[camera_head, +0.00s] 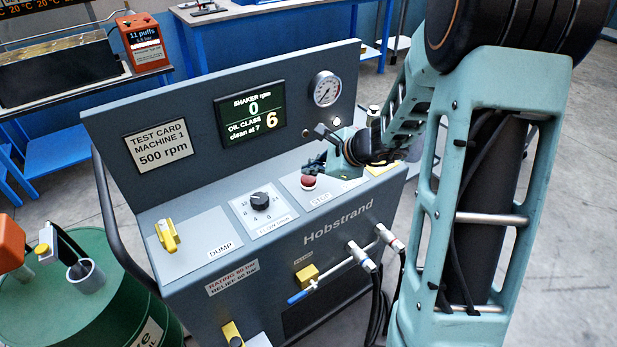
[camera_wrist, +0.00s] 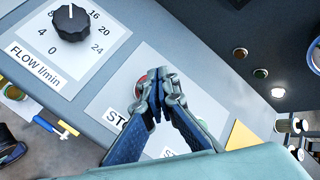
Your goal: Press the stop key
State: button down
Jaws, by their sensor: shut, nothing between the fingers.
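The stop key is a red round button (camera_head: 309,182) on a pale plate marked STOP on the grey Hobstrand console (camera_head: 335,235). In the wrist view the red button (camera_wrist: 139,88) shows just left of the fingertips and is partly covered by them. My gripper (camera_head: 312,168) is shut and empty, with its tips at the button, seeming just above or beside it. The closed fingers also show in the wrist view (camera_wrist: 160,82). I cannot tell whether they touch the button. The console display (camera_head: 250,112) reads shaker rpm 0, oil class 6, clean at 7.
A black flow knob (camera_head: 260,200) and a yellow dump lever (camera_head: 167,235) sit left of the button. A yellow part (camera_wrist: 240,135) lies right of the fingers. The upright panel with a gauge (camera_head: 326,89) rises behind. A green drum (camera_head: 95,300) stands at the left.

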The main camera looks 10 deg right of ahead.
aim_at(310, 180)
jog(key=shift+r, duration=0.15)
notch_tip(310, 180, up, 5)
jog(key=p, duration=0.4)
dwell(0.6)
